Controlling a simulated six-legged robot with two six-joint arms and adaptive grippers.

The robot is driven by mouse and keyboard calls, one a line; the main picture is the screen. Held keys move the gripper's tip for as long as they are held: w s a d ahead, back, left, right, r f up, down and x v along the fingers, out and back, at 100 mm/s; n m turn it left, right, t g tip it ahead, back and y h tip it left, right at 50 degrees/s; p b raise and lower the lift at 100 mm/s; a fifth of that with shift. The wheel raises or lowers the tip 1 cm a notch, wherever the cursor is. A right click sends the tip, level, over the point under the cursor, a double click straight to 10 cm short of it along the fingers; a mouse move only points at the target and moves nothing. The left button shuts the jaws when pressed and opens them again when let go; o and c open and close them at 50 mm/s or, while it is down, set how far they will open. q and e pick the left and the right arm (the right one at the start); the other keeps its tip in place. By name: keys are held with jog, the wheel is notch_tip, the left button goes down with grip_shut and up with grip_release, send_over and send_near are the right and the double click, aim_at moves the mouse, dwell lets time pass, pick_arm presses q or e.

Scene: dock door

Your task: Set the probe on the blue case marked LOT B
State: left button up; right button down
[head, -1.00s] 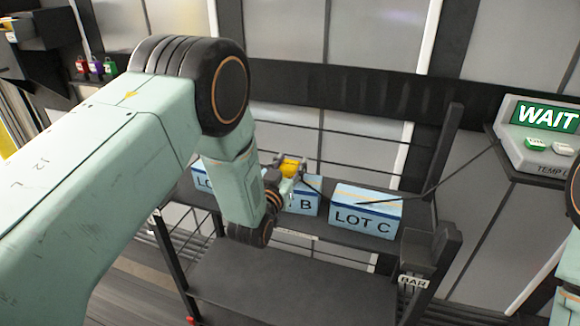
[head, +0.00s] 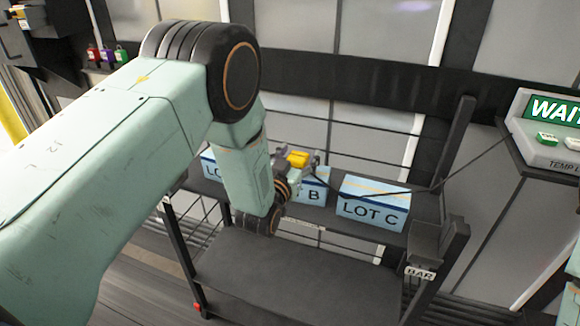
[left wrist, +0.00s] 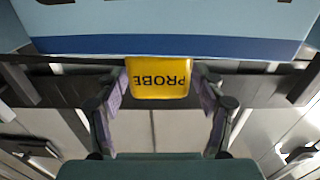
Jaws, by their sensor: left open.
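The yellow probe (head: 298,158) appears to rest on top of the blue case marked LOT B (head: 314,190), whose label is partly hidden by my left gripper. In the left wrist view the probe (left wrist: 158,80) shows its label upside down, against the edge of the case's dark blue band (left wrist: 240,47). My left gripper (head: 300,168) is open around the probe. Its two fingers stand on either side, with a gap visible on each side in the left wrist view. My right gripper is out of view.
The case marked LOT C (head: 370,210) stands to the right and another LOT case (head: 209,166) to the left, partly behind my arm. A dark cable runs to the box showing WAIT (head: 545,135). The lower shelf (head: 300,275) is clear.

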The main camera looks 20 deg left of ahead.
pick_arm(q)
jog(key=s+p, duration=0.1)
jog(key=s, duration=1.1)
jog(key=shift+a, duration=0.3)
jog(key=s+a+f+g+y, duration=0.1)
jog(key=s+a+f+g, duration=0.2)
jog(key=s+f+g, duration=1.1)
jog(key=s+f, duration=0.2)
jog(key=s, duration=0.7)
jog(key=s+f+n+g, duration=0.1)
jog(key=s+f+g, duration=0.3)
jog(key=s, duration=0.9)
jog(key=shift+s+f, duration=0.15)
jog(key=shift+f, duration=0.25)
